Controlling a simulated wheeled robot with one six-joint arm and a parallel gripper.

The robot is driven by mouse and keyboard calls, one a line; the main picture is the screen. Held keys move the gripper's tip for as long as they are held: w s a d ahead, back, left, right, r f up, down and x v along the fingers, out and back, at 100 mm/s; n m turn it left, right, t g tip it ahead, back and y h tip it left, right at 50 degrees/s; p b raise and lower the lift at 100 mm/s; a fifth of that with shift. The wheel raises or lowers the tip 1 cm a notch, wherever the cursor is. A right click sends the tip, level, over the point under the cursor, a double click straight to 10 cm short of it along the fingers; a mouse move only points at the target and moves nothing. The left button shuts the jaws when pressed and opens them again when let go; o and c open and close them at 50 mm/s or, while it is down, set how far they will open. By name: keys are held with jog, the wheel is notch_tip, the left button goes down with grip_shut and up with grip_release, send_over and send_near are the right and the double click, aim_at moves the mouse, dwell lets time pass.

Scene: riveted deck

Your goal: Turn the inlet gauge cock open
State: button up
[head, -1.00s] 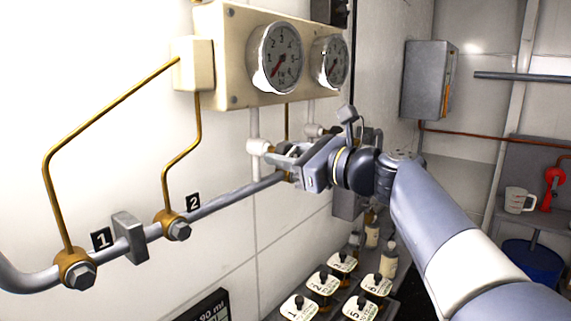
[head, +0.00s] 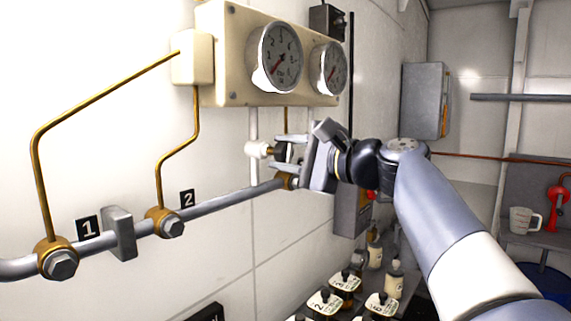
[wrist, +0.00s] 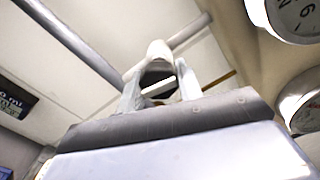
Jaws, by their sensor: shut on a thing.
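The inlet gauge cock (head: 257,149) is a white body on the grey vertical pipe below the left gauge, with a dark handle (head: 280,152) facing my gripper. My gripper (head: 284,153) reaches in from the right, its two pale fingers shut on that handle. In the wrist view, the handle (wrist: 158,78) shows as a dark round piece with a white line across it, between the fingertips. The white cock body (wrist: 158,50) is just beyond. The handle is partly hidden by the fingers.
The left gauge (head: 275,58) and right gauge (head: 328,68) sit on a cream panel just above my gripper. A grey pipe (head: 225,202) with brass fittings runs below. Grey boxes hang to the right.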

jog(key=shift+n+b, duration=0.55)
jog(key=shift+n, duration=0.45)
jog(key=o, duration=1)
jog(key=shift+d, duration=0.1)
jog(key=b+v, duration=0.1)
jog(key=v, duration=0.9)
jog(key=shift+s+d+b, duration=0.2)
jog(key=shift+s+b, duration=0.05)
jog(key=shift+b, duration=0.1)
jog(key=shift+a, duration=0.1)
